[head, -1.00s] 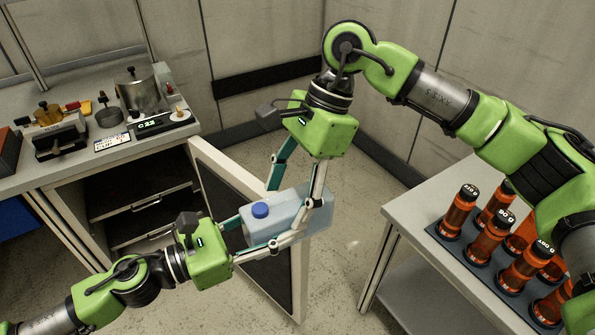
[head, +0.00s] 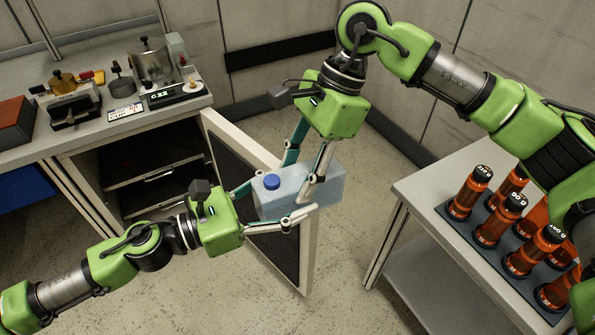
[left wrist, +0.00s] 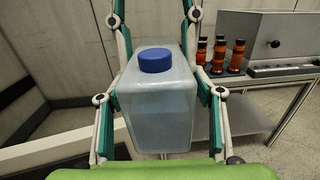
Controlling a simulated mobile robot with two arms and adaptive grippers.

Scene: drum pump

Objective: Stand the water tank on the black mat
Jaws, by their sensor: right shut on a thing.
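The water tank (head: 322,186) is a translucent pale blue box with a blue cap, held in the air in the middle of the head view, cap up. My right gripper (head: 303,192) comes down from above and is shut on the tank, its fingers on either side. My left gripper (head: 287,208) reaches in from the left with its fingers spread around the tank, apparently open. In the left wrist view the tank (left wrist: 160,108) stands between the left fingers, cap towards the camera. I cannot make out a black mat in these views.
A workbench (head: 45,142) with instruments is at the left. Its cabinet door (head: 307,250) stands open below the tank. A grey table (head: 415,195) at the right holds several orange bottles (head: 470,192) in a dark rack. Clear floor lies between them.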

